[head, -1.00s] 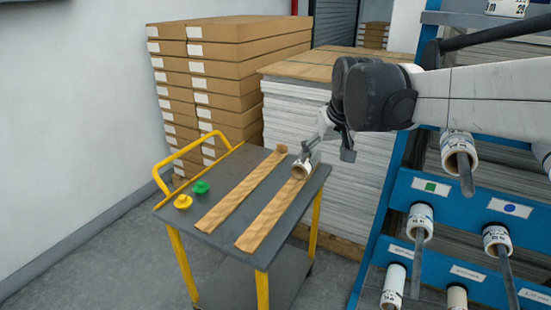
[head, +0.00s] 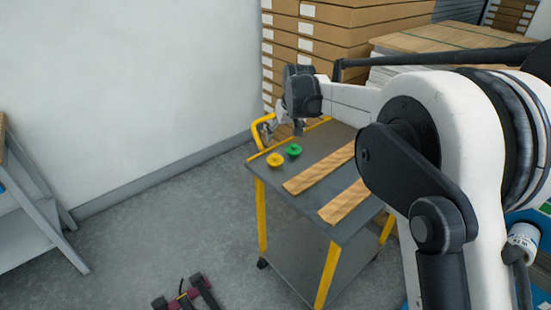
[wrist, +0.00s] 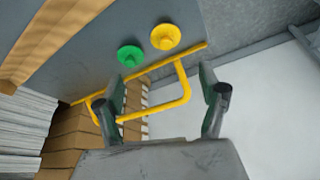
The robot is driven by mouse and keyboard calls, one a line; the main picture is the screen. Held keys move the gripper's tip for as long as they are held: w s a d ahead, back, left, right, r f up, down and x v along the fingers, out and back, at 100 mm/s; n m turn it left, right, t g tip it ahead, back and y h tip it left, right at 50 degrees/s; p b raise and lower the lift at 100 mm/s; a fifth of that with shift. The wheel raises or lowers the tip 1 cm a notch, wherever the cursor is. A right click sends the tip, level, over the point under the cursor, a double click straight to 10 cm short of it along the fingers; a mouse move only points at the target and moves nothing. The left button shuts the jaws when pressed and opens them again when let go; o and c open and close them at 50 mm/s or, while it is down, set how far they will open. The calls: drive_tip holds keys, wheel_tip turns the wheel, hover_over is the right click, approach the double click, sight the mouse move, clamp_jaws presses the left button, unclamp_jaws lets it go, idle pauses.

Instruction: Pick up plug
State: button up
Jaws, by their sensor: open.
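A yellow plug (head: 275,160) and a green plug (head: 293,150) sit side by side on the grey cart top, near its yellow handle. In the wrist view the green plug (wrist: 130,56) is left of the yellow plug (wrist: 165,36), both beyond my fingertips. My gripper (head: 283,130) is above the handle end of the cart, behind the plugs in the head view. In the wrist view my gripper (wrist: 162,80) has its fingers spread apart with nothing between them but the view of the handle behind. Neither plug is touched.
The cart (head: 312,203) carries two wooden strips (head: 320,168) to the right of the plugs. The yellow handle (head: 258,130) rises at the cart's end near my gripper. Stacked cardboard boxes (head: 335,55) stand behind. Open floor lies left of the cart.

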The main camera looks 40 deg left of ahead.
sight(275, 155)
drive_tip(key=x, duration=0.8)
drive_tip(key=shift+s+a+f, duration=0.1)
drive_tip(key=shift+a+f, duration=0.2)
drive_tip(key=shift+f, duration=0.1)
drive_tip(key=shift+s+b+x, duration=0.15)
drive_tip(key=shift+s+x, duration=0.05)
drive_tip(key=shift+x, duration=0.7)
drive_tip(key=shift+s+b+x, duration=0.1)
drive_tip(key=shift+s+x, duration=0.05)
drive_tip(key=shift+x, duration=0.7)
drive_tip(key=shift+s+b+x, duration=0.15)
drive_tip(key=shift+s+x, duration=0.05)
drive_tip(key=shift+x, duration=0.7)
drive_tip(key=shift+w+a, duration=0.1)
drive_tip(key=shift+w, duration=0.05)
drive_tip(key=shift+c, duration=0.5)
drive_tip(key=c, duration=1)
